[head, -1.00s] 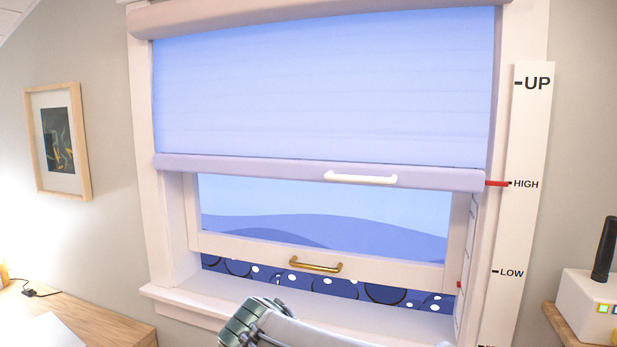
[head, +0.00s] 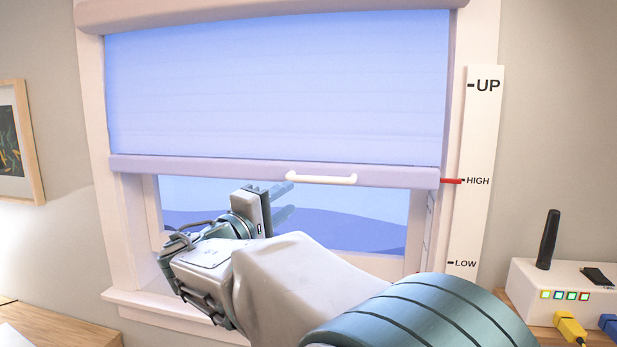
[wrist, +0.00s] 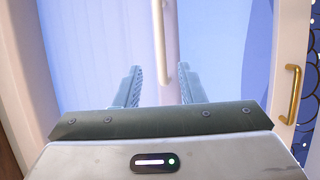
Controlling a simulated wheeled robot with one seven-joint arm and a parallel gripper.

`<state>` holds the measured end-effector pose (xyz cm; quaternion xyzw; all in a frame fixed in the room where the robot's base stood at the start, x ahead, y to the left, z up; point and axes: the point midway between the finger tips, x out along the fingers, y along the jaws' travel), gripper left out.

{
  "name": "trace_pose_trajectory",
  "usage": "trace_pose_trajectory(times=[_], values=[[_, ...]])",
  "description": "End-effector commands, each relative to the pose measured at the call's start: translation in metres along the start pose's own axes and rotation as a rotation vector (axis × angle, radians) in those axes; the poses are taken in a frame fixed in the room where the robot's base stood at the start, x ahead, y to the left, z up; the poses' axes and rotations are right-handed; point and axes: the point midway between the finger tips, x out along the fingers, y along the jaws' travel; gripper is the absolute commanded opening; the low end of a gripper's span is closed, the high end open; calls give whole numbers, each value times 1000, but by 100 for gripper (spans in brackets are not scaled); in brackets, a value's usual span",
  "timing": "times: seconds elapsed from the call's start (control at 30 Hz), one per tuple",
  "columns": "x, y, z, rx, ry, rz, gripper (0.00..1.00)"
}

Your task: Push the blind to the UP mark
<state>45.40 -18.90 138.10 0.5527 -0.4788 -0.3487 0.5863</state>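The blind (head: 275,90) is a pale blue sheet with a lilac bottom bar (head: 215,172) and a white handle (head: 321,179). A red pointer (head: 452,181) at the bar's right end is level with HIGH on the white scale (head: 476,130); the UP mark (head: 484,86) is higher. My gripper (head: 285,201) is open and empty, in front of the window just below the bar and left of the handle's middle. In the wrist view my open fingers (wrist: 160,90) are either side of the bar and handle (wrist: 158,45) in the picture, with no visible contact.
Below the blind is a window sash with a brass handle (wrist: 293,95), seen in the wrist view. A white box (head: 575,290) with a black antenna and plugged cables stands on a shelf at right. A framed picture (head: 17,145) hangs at left. Space before the blind is clear.

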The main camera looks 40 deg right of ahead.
Motion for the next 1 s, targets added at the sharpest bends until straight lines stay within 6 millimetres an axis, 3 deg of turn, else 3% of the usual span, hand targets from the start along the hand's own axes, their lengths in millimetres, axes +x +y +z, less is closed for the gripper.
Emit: trace_pose_trajectory(times=[0.3,0.5,0.7,0.97,1.0], values=[[70,3,1,-3,-4,-2,36],[101,2,0,-2,-2,-2,36],[114,0,1,0,-1,-3,36],[115,-1,1,0,0,-3,36],[115,-1,1,0,0,-3,30]])
